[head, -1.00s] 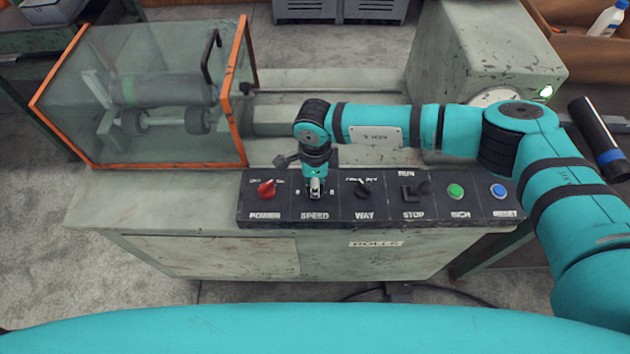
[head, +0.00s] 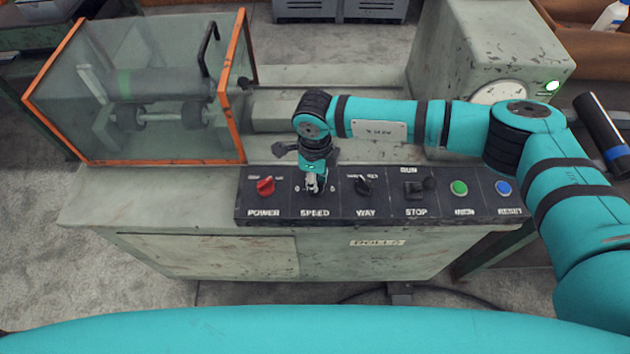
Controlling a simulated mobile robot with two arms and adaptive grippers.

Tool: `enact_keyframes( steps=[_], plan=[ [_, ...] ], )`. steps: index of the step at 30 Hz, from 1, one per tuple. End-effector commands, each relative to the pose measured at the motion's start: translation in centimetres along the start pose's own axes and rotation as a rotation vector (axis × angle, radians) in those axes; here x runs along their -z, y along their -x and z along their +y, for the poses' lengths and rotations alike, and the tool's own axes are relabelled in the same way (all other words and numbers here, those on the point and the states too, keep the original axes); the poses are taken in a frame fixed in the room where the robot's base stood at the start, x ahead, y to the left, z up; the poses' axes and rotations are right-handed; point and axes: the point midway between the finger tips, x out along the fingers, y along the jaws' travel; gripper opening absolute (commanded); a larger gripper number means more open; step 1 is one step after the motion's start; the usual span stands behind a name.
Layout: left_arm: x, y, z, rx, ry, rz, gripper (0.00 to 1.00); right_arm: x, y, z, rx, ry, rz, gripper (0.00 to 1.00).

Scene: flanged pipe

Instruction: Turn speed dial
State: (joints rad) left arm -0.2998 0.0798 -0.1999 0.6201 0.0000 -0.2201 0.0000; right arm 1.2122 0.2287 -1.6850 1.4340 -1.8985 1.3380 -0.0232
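The speed dial sits above the SPEED label on the black control panel (head: 289,212); my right gripper hides the dial itself. My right gripper (head: 314,188) points down at the dial's place, its fingers close together. The view is too small to tell whether the fingers are shut on the dial. The red POWER knob (head: 265,187) is just left of it. The black WAY knob (head: 363,185) is just right of it. My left gripper is not in view.
Right of WAY are the STOP switch (head: 416,188), a green button (head: 459,188) and a blue button (head: 503,188). A glass guard with an orange frame (head: 228,120) covers rollers at the left. A grey housing (head: 495,50) with a green light stands at the back right.

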Motion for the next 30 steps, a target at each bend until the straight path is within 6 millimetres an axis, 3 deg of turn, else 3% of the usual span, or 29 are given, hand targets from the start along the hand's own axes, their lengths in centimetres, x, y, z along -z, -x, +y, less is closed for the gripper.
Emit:
enact_keyframes(
  steps=[30],
  plan=[
    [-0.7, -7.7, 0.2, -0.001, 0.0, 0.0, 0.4, 0.0, -0.2, -0.1, 0.001, -0.966, -0.003, 0.0]
  ],
)
